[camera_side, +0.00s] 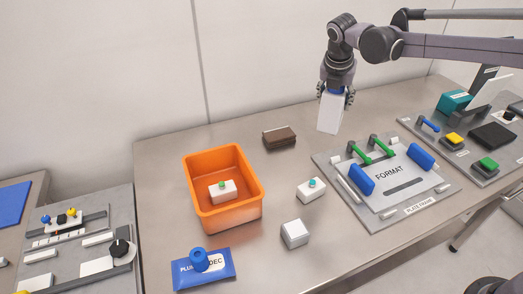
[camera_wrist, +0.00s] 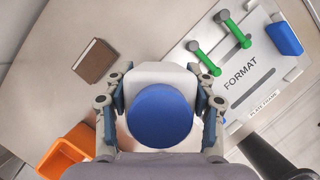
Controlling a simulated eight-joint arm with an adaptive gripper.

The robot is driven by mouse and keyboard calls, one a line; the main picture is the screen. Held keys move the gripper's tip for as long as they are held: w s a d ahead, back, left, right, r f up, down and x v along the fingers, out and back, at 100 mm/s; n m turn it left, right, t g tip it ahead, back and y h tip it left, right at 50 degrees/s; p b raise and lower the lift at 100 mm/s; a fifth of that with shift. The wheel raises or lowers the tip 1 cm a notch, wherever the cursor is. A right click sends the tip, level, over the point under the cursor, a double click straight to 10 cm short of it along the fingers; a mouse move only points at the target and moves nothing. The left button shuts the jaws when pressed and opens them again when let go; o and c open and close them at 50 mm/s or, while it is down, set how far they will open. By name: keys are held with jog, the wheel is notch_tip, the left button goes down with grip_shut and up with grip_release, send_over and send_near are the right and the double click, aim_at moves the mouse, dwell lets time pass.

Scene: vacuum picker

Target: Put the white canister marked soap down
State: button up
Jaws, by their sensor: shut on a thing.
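The white canister (camera_side: 331,113) hangs upright, slightly tilted, in my gripper (camera_side: 336,92) above the table, near the back left corner of the format plate. In the wrist view its round blue top (camera_wrist: 160,116) and white body (camera_wrist: 160,72) sit between both fingers of my gripper (camera_wrist: 161,100). The gripper is shut on it. No soap marking shows on the faces in view. The canister's base is clear of the steel table (camera_side: 265,190).
The format plate (camera_side: 385,200) has green levers. Bare table lies between the brown block and plate.

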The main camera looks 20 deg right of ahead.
aim_at(324, 104)
jog(key=a, duration=0.1)
jog(key=a+f, duration=0.1)
jog(key=a, duration=0.1)
jog(key=shift+s+a+n, duration=0.15)
jog(key=shift+a+n, duration=0.1)
jog(key=shift+n, duration=0.05)
jog(key=shift+w+a+f, duration=0.45)
jog(key=shift+a+f, duration=1.15)
jog(key=shift+f, duration=0.05)
jog(key=shift+w+a+f, duration=0.5)
jog(key=shift+a+f, duration=1.1)
jog(key=shift+f, duration=0.1)
jog(key=shift+w+a+f, duration=0.45)
jog(key=shift+a+f, duration=1.15)
jog(key=shift+f, duration=0.05)
jog(key=shift+f, duration=0.15)
jog(key=o, duration=1.4)
